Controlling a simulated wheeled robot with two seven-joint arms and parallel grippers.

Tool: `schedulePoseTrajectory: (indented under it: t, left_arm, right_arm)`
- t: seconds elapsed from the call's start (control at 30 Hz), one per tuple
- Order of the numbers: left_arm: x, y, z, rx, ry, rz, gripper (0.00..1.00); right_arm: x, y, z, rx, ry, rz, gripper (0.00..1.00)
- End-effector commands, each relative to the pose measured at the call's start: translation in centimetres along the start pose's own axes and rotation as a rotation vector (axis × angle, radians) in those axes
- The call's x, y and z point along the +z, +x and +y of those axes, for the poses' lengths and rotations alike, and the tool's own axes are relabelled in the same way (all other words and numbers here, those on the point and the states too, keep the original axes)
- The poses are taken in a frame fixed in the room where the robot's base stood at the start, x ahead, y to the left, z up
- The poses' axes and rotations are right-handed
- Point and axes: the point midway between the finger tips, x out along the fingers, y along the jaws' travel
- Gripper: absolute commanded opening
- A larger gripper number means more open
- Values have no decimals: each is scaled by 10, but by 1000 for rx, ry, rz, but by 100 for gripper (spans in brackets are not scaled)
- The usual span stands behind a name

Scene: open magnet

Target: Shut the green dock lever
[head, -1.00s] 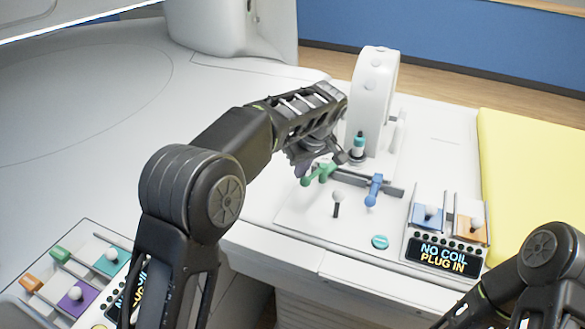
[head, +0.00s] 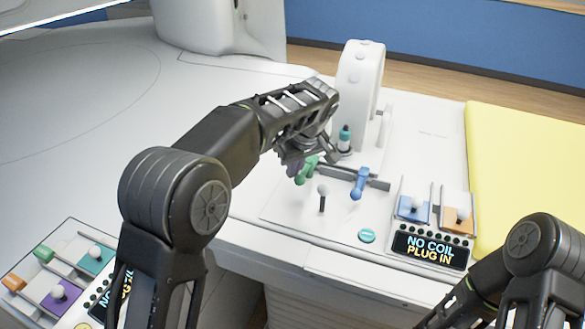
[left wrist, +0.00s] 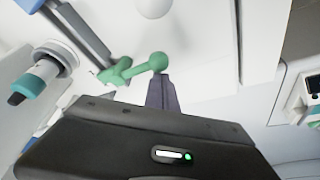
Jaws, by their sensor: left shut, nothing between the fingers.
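The green dock lever (head: 306,170) is on the white panel, at the left end of a dark grey rail. Its handle points toward the panel's front, slightly left, much like the blue lever (head: 360,183) to its right. My left gripper (head: 293,167) is shut and empty at the left side of the green handle and hides part of it. In the left wrist view the fingertips (left wrist: 161,88) are right by the round green knob (left wrist: 157,62); I cannot tell whether they touch. My right gripper is out of view; only its arm shows at lower right.
A white ring-shaped coil (head: 360,95) stands behind the rail, with a teal-tipped plug (head: 345,138) at its base. A small white-knobbed lever (head: 322,192) and a teal button (head: 367,236) are in front. A display (head: 429,249) reads "NO COIL PLUG IN". Yellow padding (head: 525,180) lies right.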

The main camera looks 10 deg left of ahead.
Motion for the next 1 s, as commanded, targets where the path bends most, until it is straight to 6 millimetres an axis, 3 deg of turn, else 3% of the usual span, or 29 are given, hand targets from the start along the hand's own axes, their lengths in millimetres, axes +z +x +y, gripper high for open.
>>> schedulePoseTrajectory:
  t: [0.27,0.57,1.0]
  left_arm:
    - [-1,0,-1,0,1,-3,0]
    - [-32,2,-26,0,-3,-1,0]
    - [-34,-83,-10,3,2,0,0]
  right_arm:
    - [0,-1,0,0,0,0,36]
    - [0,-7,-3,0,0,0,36]
    - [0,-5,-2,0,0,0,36]
